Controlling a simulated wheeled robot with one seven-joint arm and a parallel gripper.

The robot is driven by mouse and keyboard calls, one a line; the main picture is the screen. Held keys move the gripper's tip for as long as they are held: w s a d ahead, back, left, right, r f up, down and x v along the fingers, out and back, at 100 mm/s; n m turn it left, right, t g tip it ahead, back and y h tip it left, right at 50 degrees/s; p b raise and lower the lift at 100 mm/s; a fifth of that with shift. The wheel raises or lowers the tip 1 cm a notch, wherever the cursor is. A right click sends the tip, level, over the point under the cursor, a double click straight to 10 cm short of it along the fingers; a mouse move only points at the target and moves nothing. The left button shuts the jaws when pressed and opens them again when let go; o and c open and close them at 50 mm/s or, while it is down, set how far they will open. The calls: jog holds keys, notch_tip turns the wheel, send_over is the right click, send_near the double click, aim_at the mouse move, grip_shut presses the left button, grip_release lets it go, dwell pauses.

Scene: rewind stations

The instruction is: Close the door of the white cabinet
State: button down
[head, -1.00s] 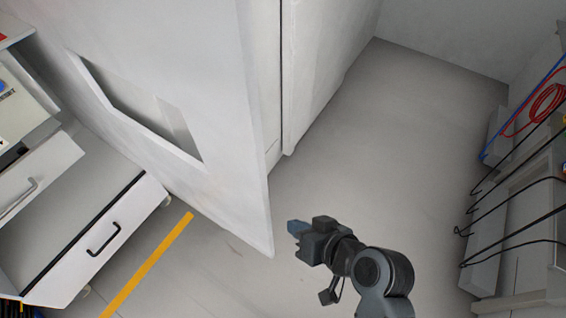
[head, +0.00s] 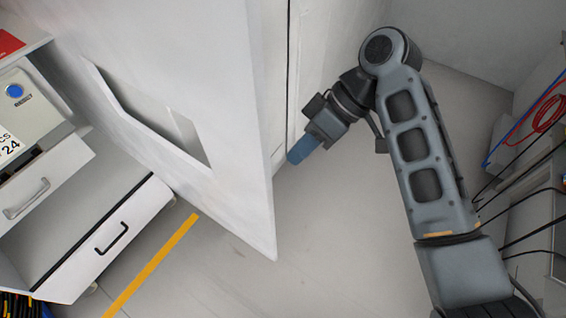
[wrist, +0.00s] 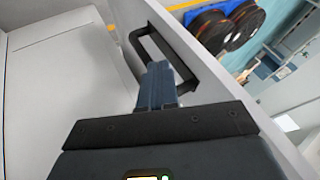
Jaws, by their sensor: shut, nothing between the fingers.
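A large white panel (head: 215,70), which looks like the white cabinet's door, juts out on the left of the head view and has a recessed opening. Behind its free edge stands a pale body (head: 312,60), likely the cabinet, with a dark seam. My gripper (head: 293,158) is shut and empty, to the right of the panel's free edge and pointing down-left. In the wrist view the blue-grey fingers (wrist: 157,72) lie in front of a black handle (wrist: 180,66) on a white panel. I cannot tell whether they touch it. The panel's far side is hidden from the head.
Pulled-out white drawers with handles (head: 110,238) stand at the left, near a yellow floor line (head: 150,265). Cables and hooks (head: 520,150) line the right side. Dark spools (wrist: 225,28) show in the wrist view. Grey floor (head: 330,245) is clear at the bottom middle.

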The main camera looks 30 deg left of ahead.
jog(key=p+x, duration=0.1)
jog(key=x, duration=0.8)
jog(key=shift+f, duration=0.25)
jog(key=shift+s, duration=0.15)
